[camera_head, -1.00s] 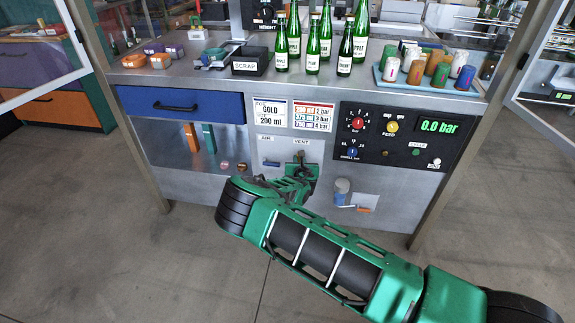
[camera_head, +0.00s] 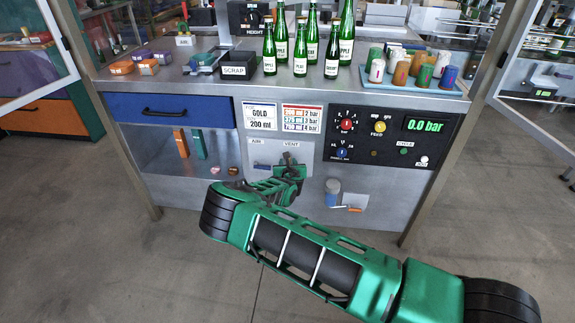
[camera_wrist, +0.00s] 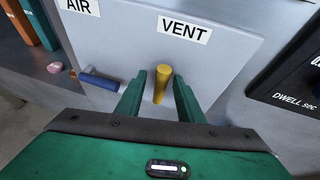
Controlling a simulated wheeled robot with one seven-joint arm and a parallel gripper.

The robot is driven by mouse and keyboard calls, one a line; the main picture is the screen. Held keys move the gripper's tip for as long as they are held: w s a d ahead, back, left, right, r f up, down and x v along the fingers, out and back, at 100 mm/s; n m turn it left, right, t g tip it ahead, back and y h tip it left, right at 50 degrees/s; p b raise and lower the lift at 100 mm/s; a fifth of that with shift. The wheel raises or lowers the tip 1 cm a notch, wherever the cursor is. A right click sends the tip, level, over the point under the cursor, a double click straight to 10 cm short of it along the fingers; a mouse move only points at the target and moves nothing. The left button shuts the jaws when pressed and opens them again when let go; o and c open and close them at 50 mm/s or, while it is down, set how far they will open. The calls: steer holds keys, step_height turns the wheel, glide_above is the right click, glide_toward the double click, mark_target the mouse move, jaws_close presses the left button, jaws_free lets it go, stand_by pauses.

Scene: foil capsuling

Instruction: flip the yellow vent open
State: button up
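The yellow vent lever (camera_wrist: 162,82) shows in the wrist view below the VENT label (camera_wrist: 184,29), on a light grey panel. It stands roughly upright in the picture, between the two green fingers of my gripper (camera_wrist: 160,88). The fingers are apart, with a visible gap on each side of the lever. My gripper (camera_head: 293,170) also shows in the head view, in front of the panel under the VENT label. There the gripper hides the yellow lever.
A blue lever (camera_wrist: 99,81) sits under the AIR label, left of the yellow one. A dark control panel (camera_head: 388,137) reading 0.0 bar is to the right. A small cylinder (camera_head: 333,192) and an orange-handled item (camera_head: 352,209) are low right. Bottles and capsules stand on the counter above.

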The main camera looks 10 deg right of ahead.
steer(key=v, duration=1)
steer(key=shift+s, duration=0.3)
steer(key=shift+d+r, duration=0.1)
steer(key=shift+d, duration=0.05)
steer(key=s+d+r+m+g+h, duration=0.25)
steer(key=s+d+r+m, duration=0.2)
steer(key=d+m, duration=0.4)
steer(key=s+d+r+m+g+h, duration=0.1)
steer(key=s+d+r+m+g, duration=0.35)
steer(key=d, duration=0.65)
steer(key=s+d+r+m+g+h, duration=0.15)
steer(key=s+d+r+m, duration=0.3)
steer(key=d+m, duration=0.5)
steer(key=s+r+m+g+y, duration=0.1)
steer(key=s+r+m, duration=0.5)
steer(key=s, duration=0.7)
steer(key=s+d+r+m+g+y, duration=0.1)
steer(key=s+r+m, duration=0.5)
steer(key=s, duration=0.8)
steer(key=s+r+m+g+y, duration=0.3)
steer(key=s+r+m, duration=0.3)
steer(key=s, duration=0.7)
steer(key=shift+s+d+m+y, duration=0.4)
steer(key=shift+m+y, duration=0.1)
steer(key=shift+m, duration=0.25)
